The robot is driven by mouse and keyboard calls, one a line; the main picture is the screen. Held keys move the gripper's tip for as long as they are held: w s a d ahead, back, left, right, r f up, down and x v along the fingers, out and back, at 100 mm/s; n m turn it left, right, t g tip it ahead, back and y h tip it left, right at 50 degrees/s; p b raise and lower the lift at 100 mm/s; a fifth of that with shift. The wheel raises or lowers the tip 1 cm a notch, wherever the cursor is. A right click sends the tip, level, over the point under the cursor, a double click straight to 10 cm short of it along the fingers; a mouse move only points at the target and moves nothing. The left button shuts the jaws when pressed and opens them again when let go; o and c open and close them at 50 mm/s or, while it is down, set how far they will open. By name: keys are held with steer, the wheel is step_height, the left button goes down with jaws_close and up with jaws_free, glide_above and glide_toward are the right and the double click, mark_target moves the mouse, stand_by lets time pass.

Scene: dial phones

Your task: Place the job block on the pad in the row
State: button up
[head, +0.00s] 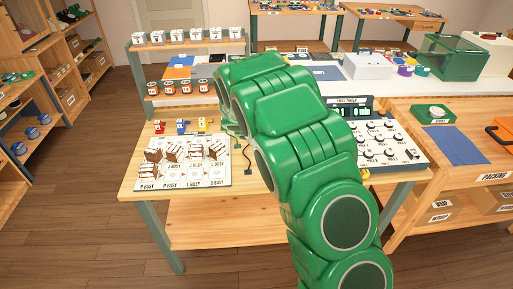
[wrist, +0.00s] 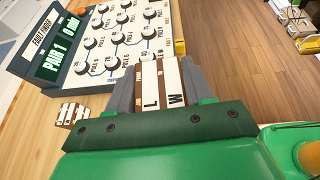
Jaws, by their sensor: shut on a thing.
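My gripper (wrist: 158,78) is shut on a brown-and-white block (wrist: 162,90) lettered L and W, with a grey finger on each side. In the wrist view the block is in front of the fault finder's dial panel (wrist: 118,40); I cannot tell whether it touches anything. In the head view my green arm hides the gripper and block. A white board (head: 222,178) with labelled pads, several reading BUSY, lies on the table's left. Which pad is the task's is unclear.
A similar loose block (wrist: 70,115) lies on the wooden table left of my gripper. The fault finder display (wrist: 52,55) stands behind the dials and reads PAIR 1. Small coloured items (head: 182,127) stand behind the board. A dark plug (head: 248,171) lies right of it.

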steer(key=w+a+r+n+t+y, duration=0.2)
steer(key=w+a+n+t, duration=0.15)
steer(key=a, duration=0.65)
steer(key=w+a+r+n+t+y, duration=0.25)
steer(key=a+n+t, duration=0.25)
steer(key=a, duration=0.6)
steer(key=s+a+f+n+t+y, duration=0.1)
steer(key=s+a+n+t+y, duration=0.2)
steer(key=a, duration=1)
steer(key=shift+s+a+f+n+t+y, duration=0.55)
steer(key=shift+s+a+f+n+y, duration=0.7)
steer(key=shift+s+a+n+y, duration=3)
steer(key=m+h, duration=0.3)
glide_above(173, 173)
steer(key=shift+s+f, duration=0.15)
steer(key=shift+f, duration=6.3)
